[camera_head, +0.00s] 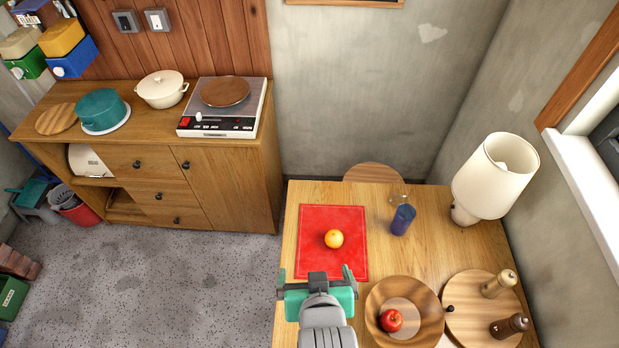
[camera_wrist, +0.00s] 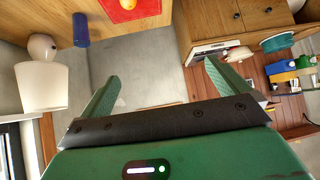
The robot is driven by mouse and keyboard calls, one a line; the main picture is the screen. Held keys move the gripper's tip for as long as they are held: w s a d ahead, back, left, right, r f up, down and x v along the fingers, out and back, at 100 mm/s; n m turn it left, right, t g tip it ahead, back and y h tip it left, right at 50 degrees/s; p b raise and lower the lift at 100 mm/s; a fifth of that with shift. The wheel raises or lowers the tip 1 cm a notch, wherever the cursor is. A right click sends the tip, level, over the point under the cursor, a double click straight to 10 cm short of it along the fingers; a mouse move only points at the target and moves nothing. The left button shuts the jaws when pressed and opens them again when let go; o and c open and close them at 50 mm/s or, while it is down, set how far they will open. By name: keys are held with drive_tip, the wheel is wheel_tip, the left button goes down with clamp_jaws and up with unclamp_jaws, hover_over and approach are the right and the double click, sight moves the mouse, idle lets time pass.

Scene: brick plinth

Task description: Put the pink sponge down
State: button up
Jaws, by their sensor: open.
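I see no pink sponge in either view. My gripper (camera_head: 314,272) is open, with its two green fingers spread apart, at the near edge of the red mat in the head view. In the wrist view my gripper (camera_wrist: 160,72) also shows open, with nothing between the fingers. The part of the table under my gripper and arm is hidden in the head view.
A sideboard (camera_head: 235,185) stands left.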

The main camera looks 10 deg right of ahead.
drive_tip(key=w+a+r+t, duration=0.1)
drive_tip(key=w+r+t, duration=0.2)
drive_tip(key=r, duration=0.8)
drive_tip(key=w+a+r+t, duration=0.2)
drive_tip(key=w+r+t, duration=0.1)
drive_tip(key=r, duration=0.7)
drive_tip(key=s+a+r+t, duration=0.1)
drive_tip(key=s+r+t, duration=0.1)
drive_tip(key=r, duration=0.7)
drive_tip(key=s+a+r+n+t+y, duration=0.1)
drive_tip(key=s+r+t, duration=0.2)
drive_tip(key=r, duration=0.6)
drive_tip(key=s+a+r+n+t, duration=0.1)
drive_tip(key=r+t, duration=0.3)
drive_tip(key=r, duration=0.6)
drive_tip(key=shift+s+a, duration=0.5)
drive_tip(key=shift+s, duration=0.3)
